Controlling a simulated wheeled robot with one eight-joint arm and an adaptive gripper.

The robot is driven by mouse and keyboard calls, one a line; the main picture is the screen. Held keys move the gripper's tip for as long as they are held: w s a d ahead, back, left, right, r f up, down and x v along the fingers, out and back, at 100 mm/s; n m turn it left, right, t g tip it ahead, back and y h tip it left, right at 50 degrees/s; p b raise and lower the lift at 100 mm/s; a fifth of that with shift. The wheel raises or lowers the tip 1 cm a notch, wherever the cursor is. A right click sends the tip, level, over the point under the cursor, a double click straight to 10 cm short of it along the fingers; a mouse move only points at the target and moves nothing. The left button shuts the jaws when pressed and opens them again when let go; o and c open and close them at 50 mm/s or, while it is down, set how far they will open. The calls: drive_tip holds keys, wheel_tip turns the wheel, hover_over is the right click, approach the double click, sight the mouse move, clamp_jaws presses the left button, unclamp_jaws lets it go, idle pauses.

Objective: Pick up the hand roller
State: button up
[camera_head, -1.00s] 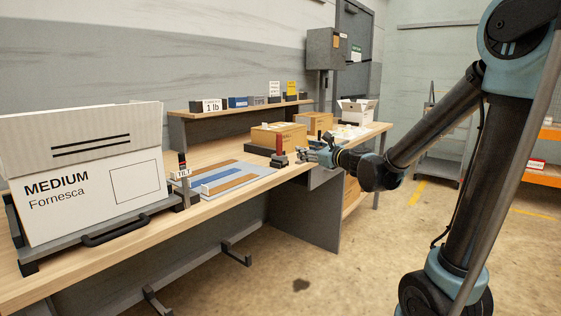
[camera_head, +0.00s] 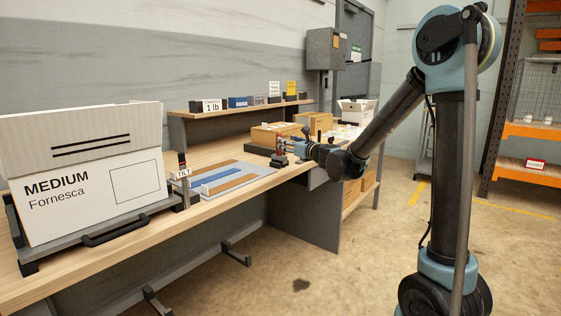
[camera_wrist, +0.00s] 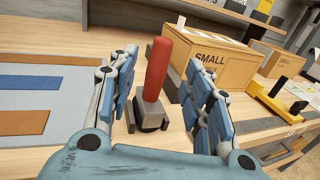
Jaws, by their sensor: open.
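The hand roller (camera_wrist: 155,70) stands upright on the bench, with a red handle and a dark grey base. In the wrist view it is between the two blue-padded fingers of my gripper (camera_wrist: 160,95), which are open with a gap on each side of it. In the head view the hand roller (camera_head: 280,150) is small near the bench's front edge. My gripper (camera_head: 298,149) reaches it from the right, level with its handle, and partly overlaps it in that view.
A cardboard box marked SMALL (camera_wrist: 222,62) stands behind the roller. A mat with blue and brown strips (camera_head: 222,178) lies to the left. A black and yellow tool (camera_wrist: 278,98) lies to the right. A large white MEDIUM box (camera_head: 85,190) stands at the bench's left end.

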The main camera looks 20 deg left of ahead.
hover_over(279, 155)
drive_tip(key=w, duration=0.1)
drive_tip(key=shift+w+a, duration=0.15)
drive_tip(key=shift+w, duration=0.05)
clamp_jaws()
idle(0.4)
